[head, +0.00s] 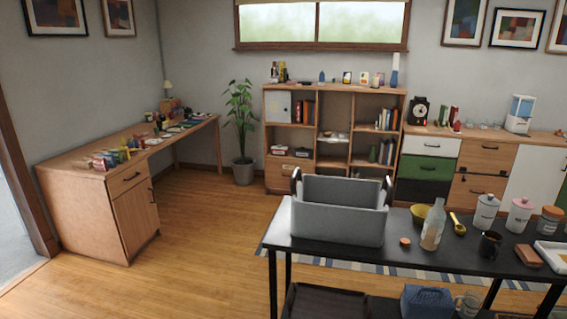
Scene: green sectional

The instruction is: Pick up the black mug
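A black mug (489,245) stands upright on the black table (405,262) at the right. It is dark against the dark tabletop, and I cannot clearly make out its handle. A clear bottle (433,227) stands to its left, and a brown block-like item (528,256) lies to its right. White (485,213) and pink-lidded (519,216) canisters stand behind it. My gripper does not show in the head view.
A grey bin (338,222) with dark handles fills the table's left end. A yellow bowl (420,213), a yellow scoop (457,225) and a small orange item (405,242) are also on the table. Open wood floor (200,245) lies left of the table, before a desk (90,172).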

